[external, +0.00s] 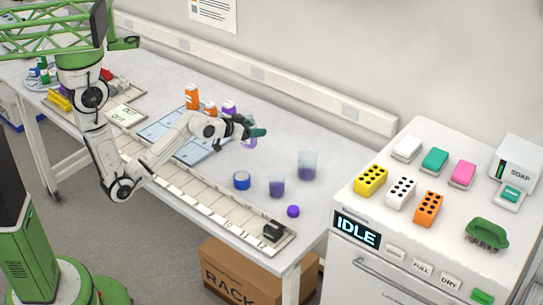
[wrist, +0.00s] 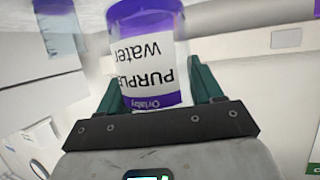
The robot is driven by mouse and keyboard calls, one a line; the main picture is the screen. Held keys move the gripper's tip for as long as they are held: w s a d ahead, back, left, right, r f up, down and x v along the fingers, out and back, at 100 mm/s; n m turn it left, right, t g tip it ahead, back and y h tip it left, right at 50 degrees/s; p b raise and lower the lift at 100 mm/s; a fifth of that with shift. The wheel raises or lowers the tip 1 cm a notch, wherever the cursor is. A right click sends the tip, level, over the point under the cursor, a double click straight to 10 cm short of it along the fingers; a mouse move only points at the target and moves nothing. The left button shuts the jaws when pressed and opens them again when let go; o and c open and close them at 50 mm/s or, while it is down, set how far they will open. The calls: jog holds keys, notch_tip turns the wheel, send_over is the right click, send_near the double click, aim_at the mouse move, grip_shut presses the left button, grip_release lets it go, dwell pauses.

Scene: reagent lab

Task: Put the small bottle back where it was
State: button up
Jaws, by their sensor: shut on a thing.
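My gripper (external: 256,132) is shut on a purple bottle (wrist: 150,58), whose white label reads "PURPLE water" upside down in the wrist view. The green fingers (wrist: 205,82) stand on either side of the bottle. In the external view the gripper is above the table's middle, to the right of the blue mat (external: 160,131), and the bottle is mostly hidden by it. Another purple-topped bottle (external: 229,107) stands behind the gripper, near orange bottles (external: 191,97).
A blue ring (external: 242,180), a small purple-filled beaker (external: 277,187), a larger beaker (external: 308,165) and a round purple thing (external: 293,211) stand to the right. A ruled strip (external: 205,200) runs along the front edge, with a black block (external: 272,231) at its end.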

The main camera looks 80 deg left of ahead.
aim_at(244, 145)
jog(key=w+f, duration=0.2)
jog(key=f, duration=0.1)
jog(key=w+a+f, duration=0.1)
jog(key=f, duration=0.1)
jog(key=shift+w+a+p, duration=0.1)
jog(key=shift+w+p, duration=0.2)
jog(key=shift+w, duration=0.1)
jog(key=shift+f+p, duration=0.45)
jog(key=shift+f, duration=1.1)
jog(key=shift+f, duration=0.2)
jog(key=o, duration=1.2)
jog(key=shift+r, duration=0.2)
jog(key=b+v, duration=0.1)
jog(key=v, duration=1.1)
